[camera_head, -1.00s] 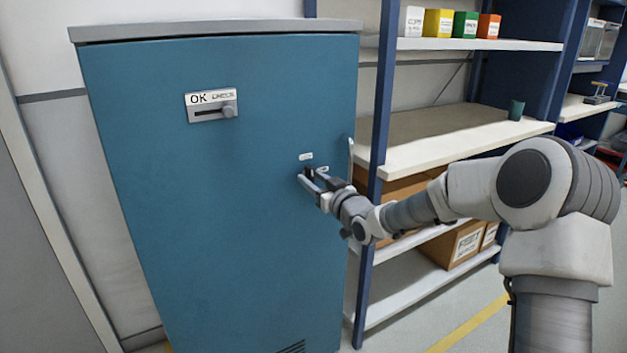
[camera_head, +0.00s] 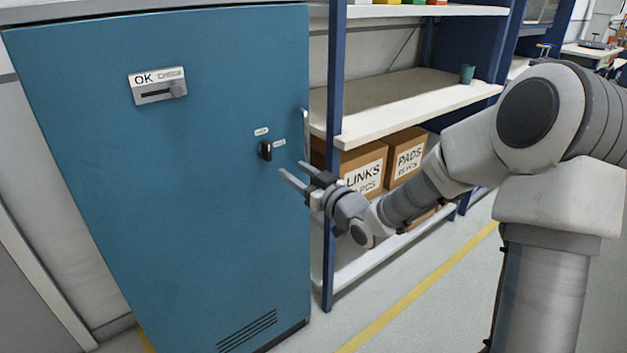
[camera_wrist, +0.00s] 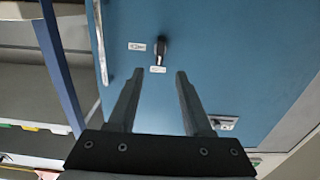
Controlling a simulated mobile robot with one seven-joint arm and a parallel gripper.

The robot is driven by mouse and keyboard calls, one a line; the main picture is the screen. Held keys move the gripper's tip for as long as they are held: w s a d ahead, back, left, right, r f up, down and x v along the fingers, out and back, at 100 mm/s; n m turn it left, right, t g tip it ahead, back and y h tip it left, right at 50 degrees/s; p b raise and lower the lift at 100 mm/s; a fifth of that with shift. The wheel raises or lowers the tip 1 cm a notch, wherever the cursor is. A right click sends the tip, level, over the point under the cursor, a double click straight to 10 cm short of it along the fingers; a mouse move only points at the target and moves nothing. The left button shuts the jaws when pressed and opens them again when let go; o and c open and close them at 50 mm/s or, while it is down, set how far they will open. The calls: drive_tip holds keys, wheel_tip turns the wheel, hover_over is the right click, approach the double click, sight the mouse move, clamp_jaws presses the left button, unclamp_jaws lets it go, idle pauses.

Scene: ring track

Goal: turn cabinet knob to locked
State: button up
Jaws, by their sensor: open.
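The teal cabinet (camera_head: 180,220) stands at left in the head view. Its small black knob (camera_head: 265,151) is on the right part of the door, long axis roughly upright. One small white label (camera_head: 261,131) is above it, another (camera_head: 279,142) to its right; their words are too small to read. My gripper (camera_head: 291,168) is open and empty, in front of the door, right of and below the knob, apart from it. In the wrist view, the knob (camera_wrist: 161,47) shows beyond the gap between the fingertips (camera_wrist: 160,73), with both labels beside it.
A slotted plate (camera_head: 158,86) marked OK, with a grey slider at its right end, is higher on the door. A door handle (camera_head: 305,125) is at its right edge. Shelves (camera_head: 400,110) with cardboard boxes (camera_head: 364,170) stand close to the right of my gripper.

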drive_tip(key=v, duration=0.6)
drive_tip(key=shift+p, duration=0.35)
